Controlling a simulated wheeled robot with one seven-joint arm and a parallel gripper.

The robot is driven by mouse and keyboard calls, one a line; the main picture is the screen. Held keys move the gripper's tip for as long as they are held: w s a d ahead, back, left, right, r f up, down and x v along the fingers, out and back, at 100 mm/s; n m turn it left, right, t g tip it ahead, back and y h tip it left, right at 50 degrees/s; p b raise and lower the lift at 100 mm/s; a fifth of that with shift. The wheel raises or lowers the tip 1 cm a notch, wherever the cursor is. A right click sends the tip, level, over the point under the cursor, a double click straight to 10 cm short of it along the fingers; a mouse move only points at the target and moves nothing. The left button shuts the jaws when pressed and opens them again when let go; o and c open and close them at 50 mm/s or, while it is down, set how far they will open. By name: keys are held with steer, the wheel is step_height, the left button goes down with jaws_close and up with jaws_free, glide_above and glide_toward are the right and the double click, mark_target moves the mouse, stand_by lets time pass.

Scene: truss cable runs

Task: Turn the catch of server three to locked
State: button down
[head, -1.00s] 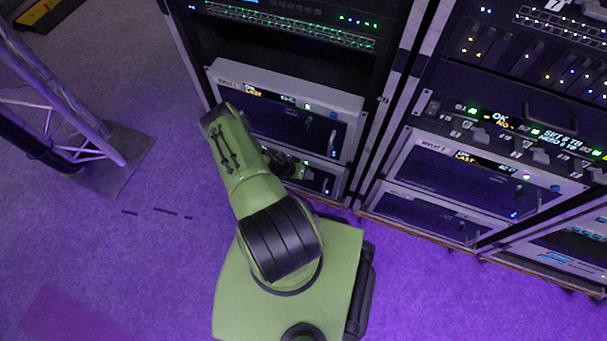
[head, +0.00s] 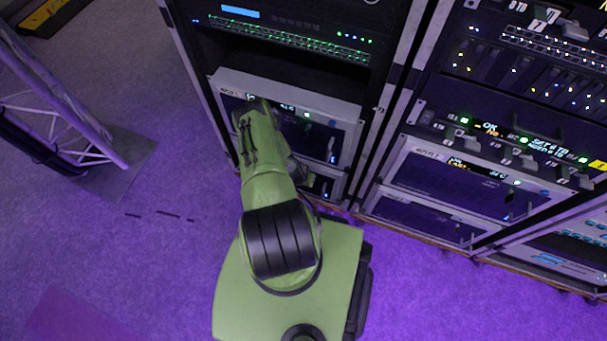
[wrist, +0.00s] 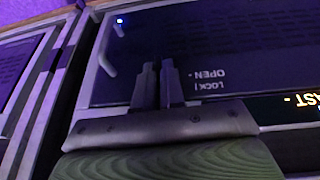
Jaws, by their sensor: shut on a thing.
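In the wrist view, which looks upside down, my gripper (wrist: 158,75) has its two dark fingers close together against a dark server panel (wrist: 225,50). The fingers are shut on a small part that they almost wholly hide, at the place of the catch. The words OPEN and LOCK (wrist: 208,80) are printed just right of the fingers. Which way the catch points cannot be told. In the head view, my green arm reaches to the pale-framed server (head: 340,118) in the left rack and hides the gripper. I cannot read a server number on it.
A pale handle (wrist: 105,50) stands left of my fingers in the wrist view. The right rack (head: 400,130) holds a similar pale-framed server (head: 450,185) and lit units. A truss (head: 60,110) stands at left.

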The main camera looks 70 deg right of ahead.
steer(key=shift+a+t, duration=0.1)
steer(key=shift+t, duration=0.3)
steer(key=shift+f, duration=0.1)
steer(key=c, duration=1.2)
jaws_free()
steer(key=shift+c, duration=0.2)
steer(key=p+v, duration=0.6)
steer(key=v, duration=0.9)
steer(key=shift+a+r, duration=0.2)
steer(key=shift+r, duration=0.15)
